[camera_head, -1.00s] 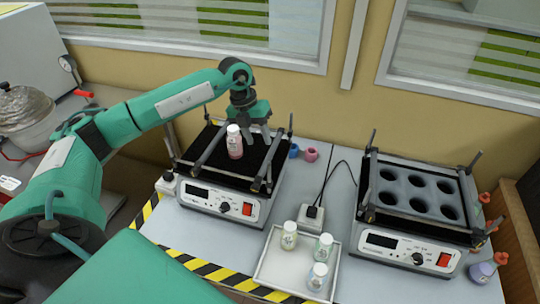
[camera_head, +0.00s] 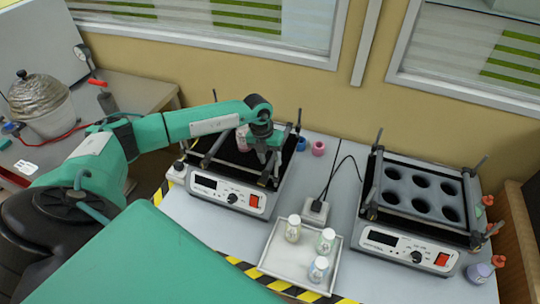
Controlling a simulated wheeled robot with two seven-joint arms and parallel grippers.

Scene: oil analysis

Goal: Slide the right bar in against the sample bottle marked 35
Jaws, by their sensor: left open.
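The sample bottle (camera_head: 242,138), pink with a white cap, stands on the black platform of the left shaker, partly hidden by my left gripper. Its number cannot be read. The left bar (camera_head: 214,148) runs along the platform to the left of the bottle. The right bar (camera_head: 267,176) runs along the platform's right part; much of it is hidden behind the gripper. My left gripper (camera_head: 268,158) is open, pointing down over the right bar, right of the bottle. Whether its fingers touch the bar cannot be told. My right gripper is out of view.
A white tray (camera_head: 273,266) with three capped bottles stands in front of the shaker. A second shaker (camera_head: 402,243) with a holed rack is at the right.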

